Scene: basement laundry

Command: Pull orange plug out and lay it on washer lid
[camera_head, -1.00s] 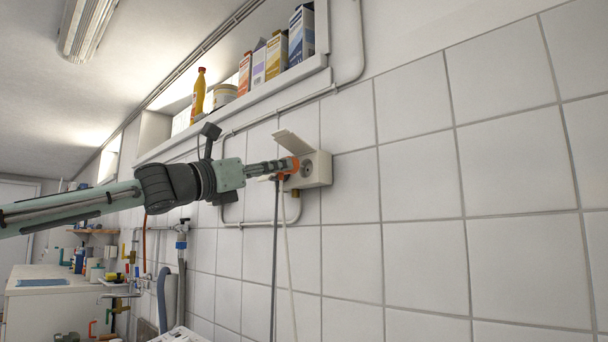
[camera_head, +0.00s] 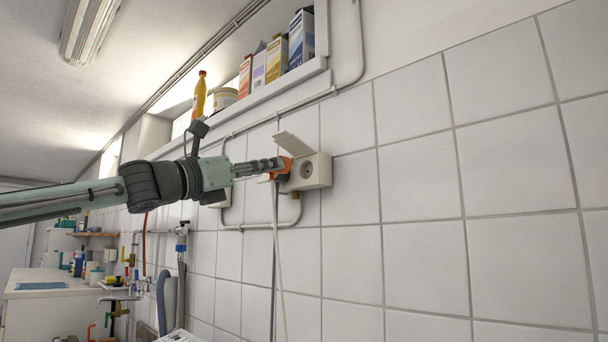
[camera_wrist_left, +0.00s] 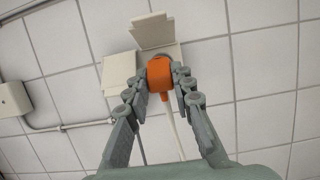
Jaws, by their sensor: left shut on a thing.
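The orange plug (camera_head: 285,169) is at the white wall socket box (camera_head: 316,172), between the fingers of my left gripper (camera_head: 281,166). The gripper is shut on it. In the left wrist view the plug (camera_wrist_left: 160,75) sits between the two fingertips, in front of a socket under a raised flap (camera_wrist_left: 152,31). I cannot tell whether its pins are fully clear of the socket. A pale cord (camera_head: 279,250) hangs below the plug. A white surface (camera_head: 180,336) shows at the bottom edge; I cannot tell if it is the washer lid. My right gripper is not in view.
A pipe (camera_head: 260,224) runs along the tiled wall below the box. A ledge above holds cartons (camera_head: 276,58) and a yellow bottle (camera_head: 199,97). A grey hose (camera_head: 162,300) and taps are at lower left, near a white counter (camera_head: 50,292). The wall at right is bare.

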